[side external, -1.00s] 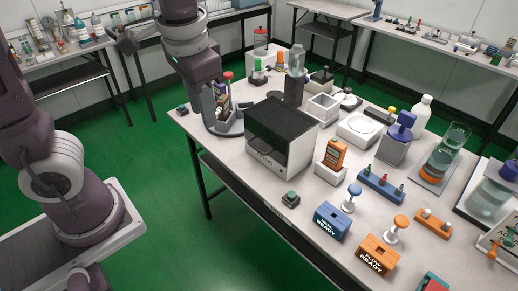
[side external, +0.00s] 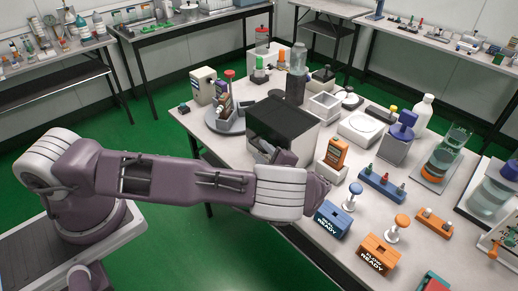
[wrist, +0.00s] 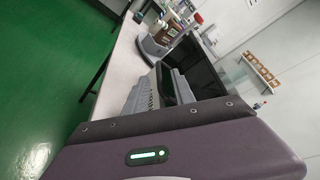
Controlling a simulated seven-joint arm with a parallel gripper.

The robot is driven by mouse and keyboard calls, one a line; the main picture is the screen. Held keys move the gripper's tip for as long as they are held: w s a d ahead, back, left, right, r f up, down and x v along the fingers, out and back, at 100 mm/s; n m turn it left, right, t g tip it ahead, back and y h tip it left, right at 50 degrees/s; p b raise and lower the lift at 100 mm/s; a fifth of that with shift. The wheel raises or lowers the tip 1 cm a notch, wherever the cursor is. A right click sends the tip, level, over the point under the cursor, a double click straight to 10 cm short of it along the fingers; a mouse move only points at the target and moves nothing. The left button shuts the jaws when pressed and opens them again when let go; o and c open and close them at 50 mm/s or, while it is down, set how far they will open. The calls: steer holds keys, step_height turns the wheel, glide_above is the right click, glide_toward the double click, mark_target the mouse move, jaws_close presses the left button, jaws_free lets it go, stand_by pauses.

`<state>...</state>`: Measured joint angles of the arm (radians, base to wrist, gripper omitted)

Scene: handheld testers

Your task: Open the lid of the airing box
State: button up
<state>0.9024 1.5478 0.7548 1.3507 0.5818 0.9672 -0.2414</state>
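The airing box appears to be the pale box with a black lid (side external: 284,115) near the table's left edge in the side external view. Its lid looks down or nearly so, but a small gap cannot be ruled out. My gripper (side external: 276,153) is low at the front of the box, partly hidden by my own wrist, and covers much of the front face. In the wrist view, the grey ribbed fingers of my gripper (wrist: 160,90) point at the box, whose dark surface (wrist: 202,68) lies just beyond. Contact and finger opening are unclear.
An orange handheld tester (side external: 335,154) stands right of the box. Blue (side external: 333,220) and orange (side external: 378,254) blocks marked READY are near the front edge. A round grey stand with small items (side external: 224,120) is left of the box. Green floor is open left of the table.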

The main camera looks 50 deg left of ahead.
steer(key=shift+x, duration=1.2)
jaws_close()
stand_by(0.5)
